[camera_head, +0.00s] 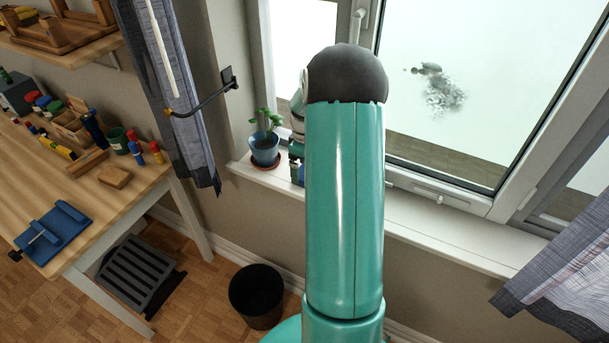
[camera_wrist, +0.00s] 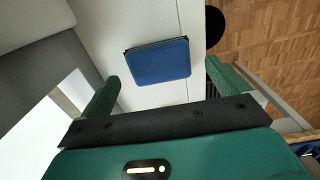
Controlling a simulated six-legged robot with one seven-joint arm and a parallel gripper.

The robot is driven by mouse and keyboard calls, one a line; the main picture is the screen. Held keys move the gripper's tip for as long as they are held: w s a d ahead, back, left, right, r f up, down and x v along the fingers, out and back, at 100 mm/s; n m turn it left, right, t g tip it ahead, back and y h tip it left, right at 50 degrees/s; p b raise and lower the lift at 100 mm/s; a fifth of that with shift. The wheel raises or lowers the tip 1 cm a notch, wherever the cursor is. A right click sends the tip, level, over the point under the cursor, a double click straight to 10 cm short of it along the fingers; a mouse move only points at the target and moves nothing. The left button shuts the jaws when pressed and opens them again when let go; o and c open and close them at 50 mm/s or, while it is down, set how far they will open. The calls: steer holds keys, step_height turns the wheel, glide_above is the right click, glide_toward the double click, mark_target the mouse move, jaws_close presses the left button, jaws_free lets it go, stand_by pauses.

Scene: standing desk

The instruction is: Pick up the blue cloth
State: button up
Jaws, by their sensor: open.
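The blue cloth (camera_wrist: 157,62) shows in the wrist view as a flat, folded, roughly square piece with a dark edge. It lies on the white window sill (camera_wrist: 92,22). My gripper (camera_wrist: 163,74) is open, with one green finger to the left of the cloth and one to the right. The cloth appears in the gap ahead of the fingertips, and nothing is held. In the head view my arm hides most of the gripper and sill there, so I cannot make out the cloth clearly.
A potted plant (camera_head: 265,147) stands on the sill left of my arm. The window frame (camera_head: 450,198) rises behind. A black bin (camera_head: 257,296) stands on the floor below. The wooden desk (camera_head: 140,190) at left holds tools and a blue device (camera_head: 52,232). Curtains hang both sides.

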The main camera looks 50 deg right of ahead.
step_height(320, 180, down, 3)
steer(key=shift+f, duration=0.2)
steer(key=c, duration=1)
steer(key=shift+r, duration=0.1)
steer(key=shift+r, duration=0.5)
step_height(320, 180, up, 2)
steer(key=shift+a+r, duration=0.1)
steer(key=shift+r, duration=0.15)
steer(key=s+a+r, duration=0.7)
steer(key=a+r, duration=0.2)
steer(key=a, duration=0.2)
steer(key=shift+s+a+r, duration=0.15)
steer(key=shift+s+a, duration=0.1)
